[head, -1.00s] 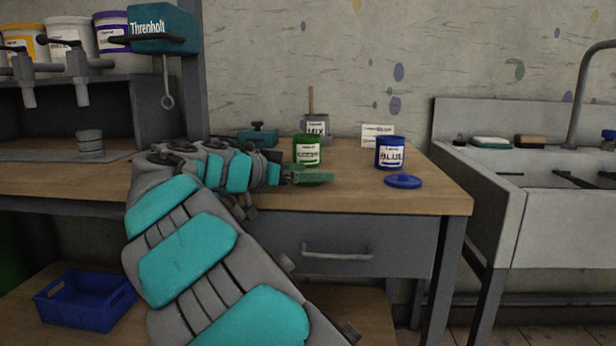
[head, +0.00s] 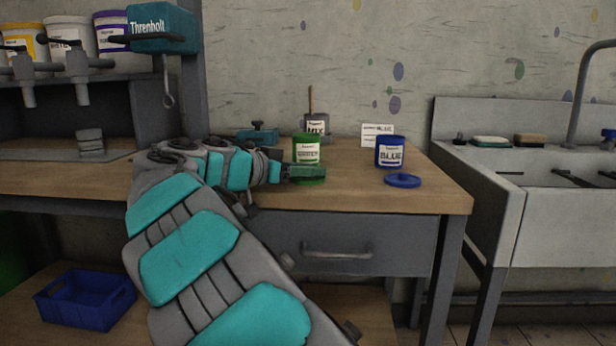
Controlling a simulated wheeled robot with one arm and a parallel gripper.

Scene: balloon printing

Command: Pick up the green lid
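The green lid (head: 309,181) lies on the wooden table in front of the green jar (head: 306,150). My gripper (head: 305,171) is at the lid, its dark fingers pointing right and covering part of it. Only a green edge of the lid shows below and beside the fingers. The view is too small and side-on to tell whether the fingers are apart or closed on the lid.
A blue jar (head: 390,152) and a blue lid (head: 403,180) are to the right on the table (head: 440,200). Behind stand a MIX container (head: 316,126), a teal device (head: 257,136) and small cards (head: 377,135). A sink (head: 560,205) is at the right.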

